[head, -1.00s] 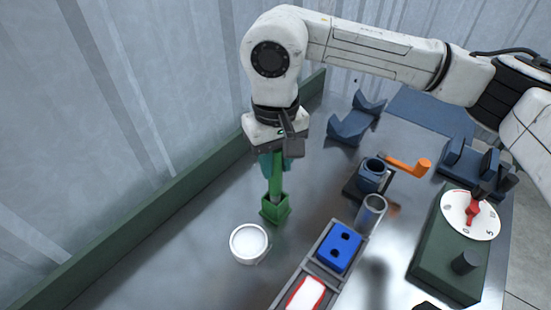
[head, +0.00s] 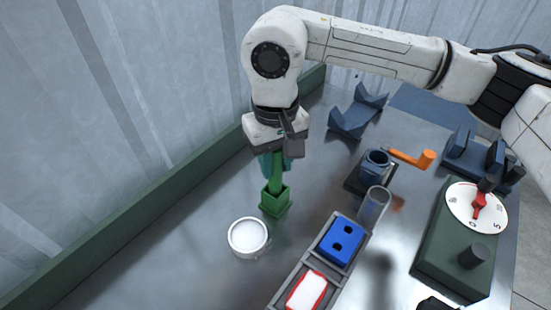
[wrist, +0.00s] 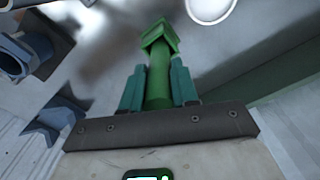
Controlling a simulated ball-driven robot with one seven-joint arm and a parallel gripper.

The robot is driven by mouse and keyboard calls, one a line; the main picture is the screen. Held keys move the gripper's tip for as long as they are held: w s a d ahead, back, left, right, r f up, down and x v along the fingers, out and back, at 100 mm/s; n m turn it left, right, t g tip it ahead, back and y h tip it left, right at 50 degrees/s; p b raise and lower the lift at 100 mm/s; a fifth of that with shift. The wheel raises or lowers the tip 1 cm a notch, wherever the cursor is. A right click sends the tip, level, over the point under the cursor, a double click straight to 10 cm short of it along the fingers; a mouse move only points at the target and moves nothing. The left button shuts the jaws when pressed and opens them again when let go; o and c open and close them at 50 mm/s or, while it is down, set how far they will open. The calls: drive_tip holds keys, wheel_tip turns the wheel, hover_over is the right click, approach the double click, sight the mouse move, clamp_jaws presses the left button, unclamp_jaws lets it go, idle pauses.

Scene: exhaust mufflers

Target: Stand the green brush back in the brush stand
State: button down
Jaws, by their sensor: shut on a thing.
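My gripper (head: 274,165), with teal fingers, points down and is shut on the green brush (head: 276,178). The brush's lower part runs into the square green brush stand (head: 276,203) on the metal bench. The wrist view shows the green brush (wrist: 160,80) between the two teal fingers of my gripper (wrist: 158,85), with the square stand (wrist: 158,36) around its far end. The brush looks slightly tilted in the head view. Its lower end is hidden inside the stand, so I cannot tell whether it touches the bottom.
A white round dish (head: 249,237) stands just in front of the stand. A grey tray (head: 319,268) with blue and red-white blocks, a clear tube (head: 373,208) and a blue cup (head: 375,163) are to the right. A green bench edge (head: 160,198) runs along the wall at left.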

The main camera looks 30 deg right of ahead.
idle(0.4)
drive_tip(key=c, duration=0.8)
unclamp_jaws()
wheel_tip(320, 180, up, 10)
drive_tip(key=shift+r, duration=0.35)
